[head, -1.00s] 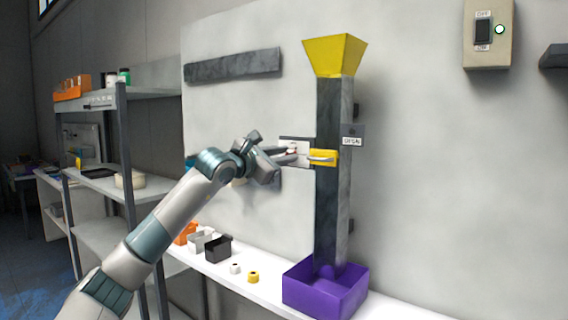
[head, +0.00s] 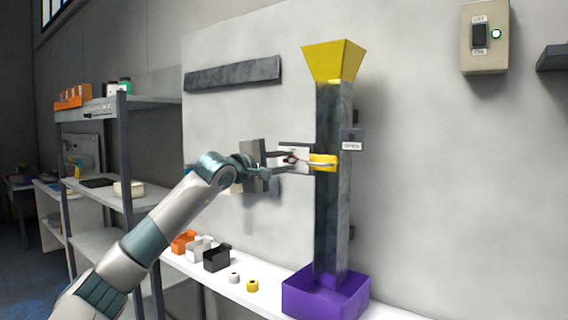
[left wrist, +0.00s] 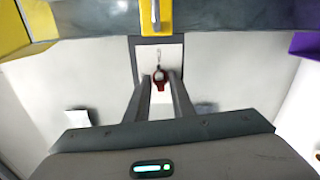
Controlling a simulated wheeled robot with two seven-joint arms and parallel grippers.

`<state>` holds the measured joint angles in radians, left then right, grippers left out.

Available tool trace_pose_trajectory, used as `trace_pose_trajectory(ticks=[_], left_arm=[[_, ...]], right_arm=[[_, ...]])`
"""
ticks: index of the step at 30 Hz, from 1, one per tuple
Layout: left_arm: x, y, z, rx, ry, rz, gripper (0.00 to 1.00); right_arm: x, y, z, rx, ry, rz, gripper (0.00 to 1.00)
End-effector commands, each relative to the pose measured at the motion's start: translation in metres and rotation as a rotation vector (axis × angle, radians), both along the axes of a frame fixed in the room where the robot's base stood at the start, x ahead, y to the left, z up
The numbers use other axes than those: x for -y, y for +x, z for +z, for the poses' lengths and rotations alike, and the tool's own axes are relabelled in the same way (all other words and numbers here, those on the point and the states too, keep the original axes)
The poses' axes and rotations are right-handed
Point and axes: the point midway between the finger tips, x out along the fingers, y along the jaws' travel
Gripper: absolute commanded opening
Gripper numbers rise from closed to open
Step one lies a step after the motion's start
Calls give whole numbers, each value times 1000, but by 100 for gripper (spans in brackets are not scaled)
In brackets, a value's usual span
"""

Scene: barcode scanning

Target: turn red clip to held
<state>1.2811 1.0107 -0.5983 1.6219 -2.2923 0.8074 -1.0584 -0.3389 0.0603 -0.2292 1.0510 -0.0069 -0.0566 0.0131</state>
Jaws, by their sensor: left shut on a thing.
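The red clip (left wrist: 160,75) is a small red ring-like piece in front of a white plate with a grey border (left wrist: 173,54), in the left wrist view. My left gripper (left wrist: 161,80) is shut on it, with one finger at each side. In the head view my left gripper (head: 287,160) reaches the plate just left of the grey column (head: 333,215). There the clip is small and mostly hidden by the fingers. A yellow block with a metal handle (head: 323,161) sits on the column beside the fingertips. My right gripper is not in view.
A yellow funnel (head: 333,62) tops the column, and a purple bin (head: 305,294) stands at its foot. A small sign reading OPEN (head: 352,142) is at the column's right. Small boxes, including a black one (head: 217,259), line the white ledge. A switch box (head: 485,38) is on the wall.

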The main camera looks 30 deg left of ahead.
Motion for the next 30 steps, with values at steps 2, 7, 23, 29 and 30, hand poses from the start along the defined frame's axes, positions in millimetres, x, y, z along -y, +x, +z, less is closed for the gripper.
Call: trace_pose_trajectory(ticks=[2,7,23,29,30], left_arm=[[0,0,-1,2,39,0,0],[0,0,-1,6,96,0,0],[0,0,-1,7,117,0,28],[0,0,-1,8,117,0,28],[0,0,-1,8,116,0,28]], right_arm=[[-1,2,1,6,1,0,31],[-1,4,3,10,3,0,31],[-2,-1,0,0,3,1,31],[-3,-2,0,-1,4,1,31],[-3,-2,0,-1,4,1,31]])
